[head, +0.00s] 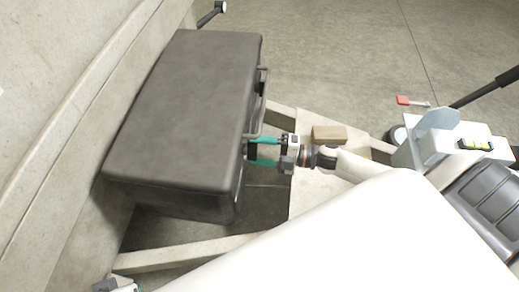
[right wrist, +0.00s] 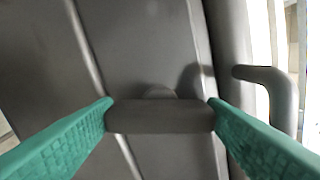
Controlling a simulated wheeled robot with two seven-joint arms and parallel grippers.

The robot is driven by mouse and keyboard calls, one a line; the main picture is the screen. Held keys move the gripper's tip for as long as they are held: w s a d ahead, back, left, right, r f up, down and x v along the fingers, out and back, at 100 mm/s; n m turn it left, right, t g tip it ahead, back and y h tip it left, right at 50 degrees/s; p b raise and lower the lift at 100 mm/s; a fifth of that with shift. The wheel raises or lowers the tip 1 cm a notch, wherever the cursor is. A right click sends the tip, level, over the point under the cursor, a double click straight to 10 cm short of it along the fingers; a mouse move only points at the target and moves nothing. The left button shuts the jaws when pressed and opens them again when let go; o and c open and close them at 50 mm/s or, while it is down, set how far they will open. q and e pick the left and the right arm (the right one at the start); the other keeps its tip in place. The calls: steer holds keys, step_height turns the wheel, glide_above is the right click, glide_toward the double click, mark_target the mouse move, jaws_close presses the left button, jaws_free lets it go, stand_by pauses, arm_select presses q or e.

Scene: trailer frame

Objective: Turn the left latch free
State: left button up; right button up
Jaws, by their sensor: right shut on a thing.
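A dark grey box (head: 185,105) with a closed lid stands on the trailer frame. My right gripper (head: 252,152) is at the box's front side, which faces right in the head view. In the right wrist view its two teal fingers (right wrist: 160,112) are shut on the ends of a dark bar-shaped latch, the left latch (right wrist: 160,117). The latch lies crosswise between the fingertips, against the box face. In the head view the latch is hidden by the gripper and lid edge. A part of my left gripper (head: 118,285) shows at the bottom left edge, cut off.
A grey handle (head: 262,100) sticks out of the box front beside the right gripper; it also shows in the right wrist view (right wrist: 278,90). A small brown block (head: 329,134) lies on the frame (head: 190,252).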

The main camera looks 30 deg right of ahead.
arm_select(q)
steer(key=shift+w+d+t, duration=0.2)
steer(key=shift+w+t, duration=0.2)
steer(key=shift+w, duration=0.3)
arm_select(e)
steer(key=shift+f+n, duration=0.1)
steer(key=shift+n, duration=1.5)
steer(key=o, duration=1)
steer(key=shift+s+d, duration=0.1)
arm_select(q)
steer(key=shift+s+a+r+g+p, duration=0.15)
steer(key=shift+s+r+g+p, duration=0.25)
steer(key=shift+s, duration=0.3)
arm_select(e)
steer(key=v, duration=1.2)
arm_select(q)
steer(key=shift+f, duration=0.1)
